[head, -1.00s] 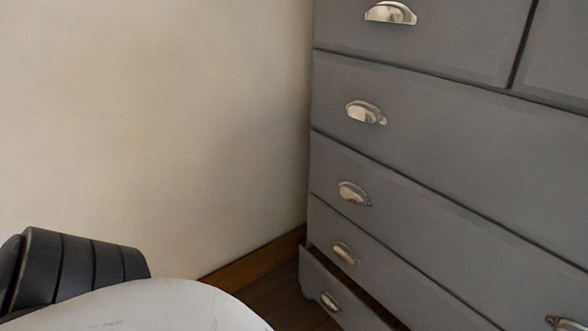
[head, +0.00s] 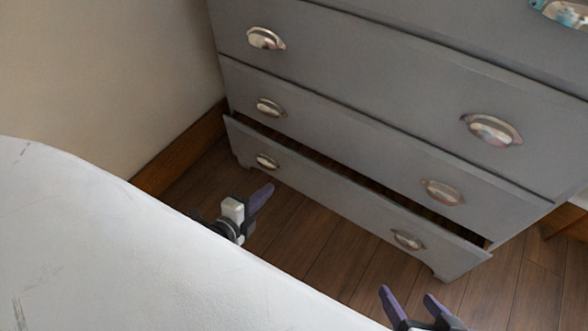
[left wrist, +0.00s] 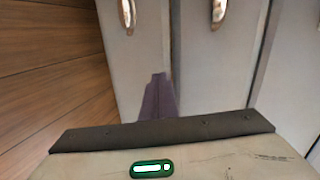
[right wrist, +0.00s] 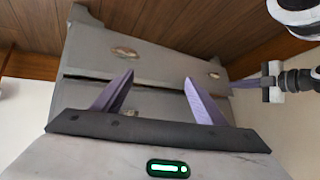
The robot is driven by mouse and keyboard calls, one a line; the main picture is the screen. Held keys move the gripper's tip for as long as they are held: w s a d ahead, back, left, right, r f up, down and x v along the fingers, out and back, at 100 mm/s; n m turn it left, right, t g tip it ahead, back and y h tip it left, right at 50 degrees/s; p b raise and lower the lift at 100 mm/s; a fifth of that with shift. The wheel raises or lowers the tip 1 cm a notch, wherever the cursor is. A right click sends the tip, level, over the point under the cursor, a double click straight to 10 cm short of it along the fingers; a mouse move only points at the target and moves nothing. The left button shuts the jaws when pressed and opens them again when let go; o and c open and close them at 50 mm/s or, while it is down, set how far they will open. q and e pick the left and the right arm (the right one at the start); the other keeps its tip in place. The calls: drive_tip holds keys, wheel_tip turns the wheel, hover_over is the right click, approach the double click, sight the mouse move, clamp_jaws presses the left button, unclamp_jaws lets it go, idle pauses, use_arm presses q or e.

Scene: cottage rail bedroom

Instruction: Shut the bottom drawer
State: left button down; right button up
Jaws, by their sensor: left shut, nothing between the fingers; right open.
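The bottom drawer (head: 335,198) of the grey dresser is partly open, with a dark gap above its front. It has two metal cup handles, left (head: 266,161) and right (head: 408,240). My left gripper (head: 266,190) is shut and empty, in front of the drawer's left part, below the left handle in the picture. In the left wrist view its purple fingers (left wrist: 158,80) point at the drawer front (left wrist: 140,60). My right gripper (head: 407,293) is open and empty, in front of the drawer's right end. The right wrist view shows the drawer front (right wrist: 160,52) upside down beyond its spread fingers.
The drawers above (head: 350,130) look closed. A wall with a wooden baseboard (head: 180,153) stands left of the dresser. The wooden floor (head: 310,235) before the drawer is clear. My own white body covers the lower left.

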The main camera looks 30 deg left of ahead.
use_arm(q)
drive_tip(key=m, duration=0.1)
drive_tip(key=b, duration=0.3)
approach(301, 161)
drive_tip(key=shift+h, duration=0.4)
drive_tip(key=x, duration=0.1)
drive_tip(key=b+x, duration=0.1)
drive_tip(key=x, duration=0.1)
drive_tip(key=b+x, duration=0.1)
drive_tip(key=x, duration=0.1)
drive_tip(key=shift+a+f, duration=0.2)
drive_tip(key=shift+f, duration=0.1)
drive_tip(key=shift+w, duration=0.45)
use_arm(e)
drive_tip(key=shift+t+y, duration=0.6)
drive_tip(key=shift+y, duration=0.3)
drive_tip(key=shift+w+a+r, duration=0.3)
drive_tip(key=shift+a+r, duration=0.35)
drive_tip(key=shift+a, duration=0.1)
drive_tip(key=shift+w+a+r, duration=0.3)
drive_tip(key=shift+a+r, duration=0.35)
drive_tip(key=shift+a, duration=0.05)
use_arm(q)
drive_tip(key=shift+r, duration=0.1)
